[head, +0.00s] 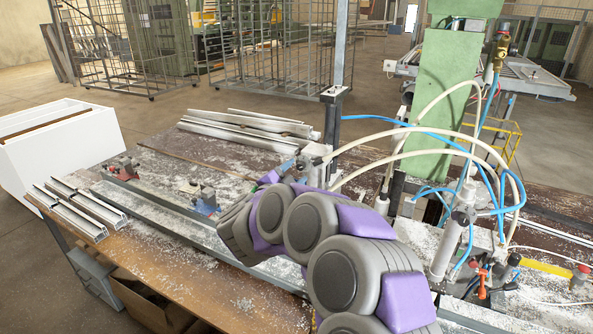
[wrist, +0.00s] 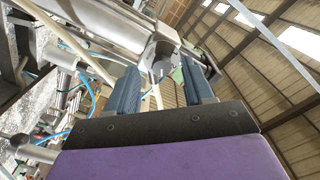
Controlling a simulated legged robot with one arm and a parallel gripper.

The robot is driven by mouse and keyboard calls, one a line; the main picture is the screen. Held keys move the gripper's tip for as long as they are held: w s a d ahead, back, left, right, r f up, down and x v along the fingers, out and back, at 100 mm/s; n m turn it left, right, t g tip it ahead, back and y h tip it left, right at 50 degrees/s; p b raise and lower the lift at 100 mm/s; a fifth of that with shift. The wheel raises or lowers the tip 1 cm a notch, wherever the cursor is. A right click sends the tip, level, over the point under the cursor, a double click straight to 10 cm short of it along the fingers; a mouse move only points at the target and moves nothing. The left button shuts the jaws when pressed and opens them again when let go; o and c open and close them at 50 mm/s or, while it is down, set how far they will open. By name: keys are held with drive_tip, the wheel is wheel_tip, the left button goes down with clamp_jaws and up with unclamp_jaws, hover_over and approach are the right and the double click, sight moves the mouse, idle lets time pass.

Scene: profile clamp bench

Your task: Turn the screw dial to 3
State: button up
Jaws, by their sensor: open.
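My gripper (wrist: 160,70) is open in the wrist view, with its two blue-grey ridged fingers apart. A grey metal part with a rounded, dark-faced end (wrist: 163,48) shows just beyond and between the fingertips. It may be the screw dial, but no numbers or pointer can be read, and I cannot tell whether the fingers touch it. In the head view my purple and grey arm reaches over the bench and hides the gripper. A metal clamp block (head: 314,158) stands just beyond the far end of the arm.
The workbench (head: 160,262) is strewn with whitish shavings. Metal profiles (head: 250,128) lie at its back and more (head: 78,212) at its left. A green machine column (head: 445,95) with looping hoses and valves (head: 447,235) stands to the right of my arm.

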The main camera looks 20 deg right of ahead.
drive_tip(key=v, duration=1.5)
drive_tip(key=shift+p, duration=0.35)
